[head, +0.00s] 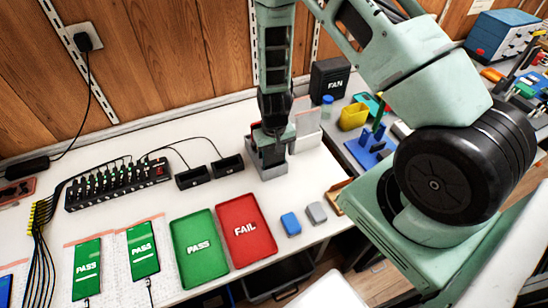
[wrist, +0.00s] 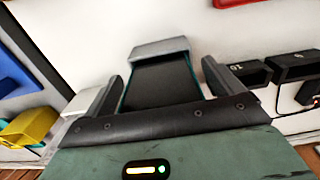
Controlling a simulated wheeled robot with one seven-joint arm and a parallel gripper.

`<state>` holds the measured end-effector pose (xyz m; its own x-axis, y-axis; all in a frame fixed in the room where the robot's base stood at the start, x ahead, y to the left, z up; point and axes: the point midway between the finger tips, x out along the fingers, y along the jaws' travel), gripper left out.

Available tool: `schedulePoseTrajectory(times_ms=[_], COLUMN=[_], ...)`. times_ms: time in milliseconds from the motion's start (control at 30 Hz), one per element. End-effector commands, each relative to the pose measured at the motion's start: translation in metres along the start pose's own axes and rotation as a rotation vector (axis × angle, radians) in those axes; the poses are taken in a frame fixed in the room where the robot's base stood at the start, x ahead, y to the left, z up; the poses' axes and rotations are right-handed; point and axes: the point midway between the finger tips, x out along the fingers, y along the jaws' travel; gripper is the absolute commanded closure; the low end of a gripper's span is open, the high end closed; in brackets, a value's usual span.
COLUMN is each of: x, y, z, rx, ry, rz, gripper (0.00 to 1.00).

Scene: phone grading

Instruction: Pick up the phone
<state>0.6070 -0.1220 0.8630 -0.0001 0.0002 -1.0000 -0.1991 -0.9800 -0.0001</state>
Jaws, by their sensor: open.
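A dark-faced phone with thin teal edges (wrist: 162,82) shows in the wrist view, its far end at a grey block-like stand (wrist: 160,47). My gripper (wrist: 163,74) is open, with one finger on each side of the phone. A gap shows beside the phone at both fingers; I cannot tell whether either touches. In the head view, my gripper (head: 271,133) points down over the grey stand (head: 268,172), and the phone there is mostly hidden by the gripper.
A green PASS tray (head: 199,262) and a red FAIL tray (head: 246,241) lie in front. Two black docks (head: 194,179) and a cabled hub (head: 117,184) are to the left. Two green-screened PASS phones (head: 143,248) lie on mats. Small blue (head: 291,224) and grey blocks sit right of the trays.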

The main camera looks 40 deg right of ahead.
Motion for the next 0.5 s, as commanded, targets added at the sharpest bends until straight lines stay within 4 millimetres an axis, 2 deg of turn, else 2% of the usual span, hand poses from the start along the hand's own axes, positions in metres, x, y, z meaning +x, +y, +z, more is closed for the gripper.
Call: schedulePoseTrajectory(times_ms=[167,367,500], x=[0.0002,0.0,-0.0003], y=[-0.0001,-0.0001,-0.0001], z=[-0.0002,-0.0001,-0.0003], rx=[0.0,0.0,0.0], ry=[0.0,0.0,0.001], rz=[0.0,0.0,0.0], gripper=[0.07,0.6,0.61])
